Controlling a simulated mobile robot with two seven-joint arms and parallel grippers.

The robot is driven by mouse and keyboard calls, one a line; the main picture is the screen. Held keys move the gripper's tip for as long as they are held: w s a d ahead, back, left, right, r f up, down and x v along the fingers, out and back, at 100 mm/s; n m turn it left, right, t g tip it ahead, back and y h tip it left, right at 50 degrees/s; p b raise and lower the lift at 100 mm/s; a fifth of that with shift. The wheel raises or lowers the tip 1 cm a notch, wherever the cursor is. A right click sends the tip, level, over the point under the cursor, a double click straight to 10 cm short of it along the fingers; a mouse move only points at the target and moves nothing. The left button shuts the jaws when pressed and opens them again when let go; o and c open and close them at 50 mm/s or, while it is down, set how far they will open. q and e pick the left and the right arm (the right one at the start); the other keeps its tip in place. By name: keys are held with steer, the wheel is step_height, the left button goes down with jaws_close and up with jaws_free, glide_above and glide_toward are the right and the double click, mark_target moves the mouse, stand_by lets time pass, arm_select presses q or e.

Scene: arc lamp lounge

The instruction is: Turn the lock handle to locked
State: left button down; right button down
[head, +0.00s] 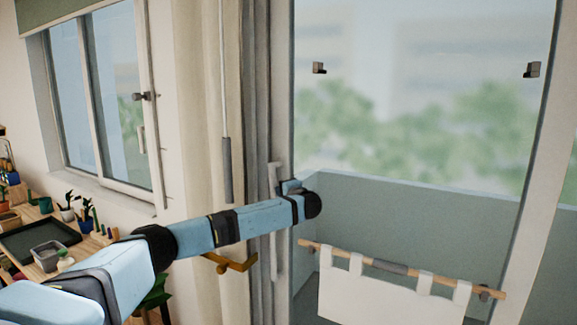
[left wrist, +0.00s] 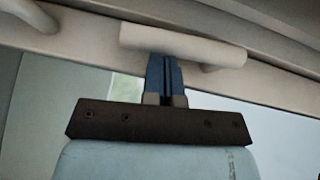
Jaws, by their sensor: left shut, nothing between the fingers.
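The lock handle (head: 272,178) is a short white lever, upright on the pale door frame left of the glass in the head view. In the left wrist view the handle (left wrist: 185,43) is a rounded white bar lying across the upper middle. My left gripper (head: 286,187) is at the handle, its fingers partly hidden by my wrist. In the left wrist view the blue fingers (left wrist: 164,72) are shut and empty, with their tips at the handle's near edge. I cannot tell whether they touch it. My right gripper is in neither view.
A grey curtain (head: 258,80) hangs left of the door frame. A wooden rod with white cloth (head: 390,296) hangs low in front of the glass. A table with a dark tray (head: 40,238) and small plants stands at the left, below a window (head: 95,100).

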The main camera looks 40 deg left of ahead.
arm_select(q)
steer(key=shift+a+f+m+y+b, duration=0.35)
steer(key=shift+a+m+y+b, duration=0.1)
steer(key=shift+y, duration=0.15)
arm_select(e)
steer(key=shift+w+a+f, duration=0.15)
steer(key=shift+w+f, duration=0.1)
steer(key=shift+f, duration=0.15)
arm_select(q)
steer(key=shift+t, duration=0.3)
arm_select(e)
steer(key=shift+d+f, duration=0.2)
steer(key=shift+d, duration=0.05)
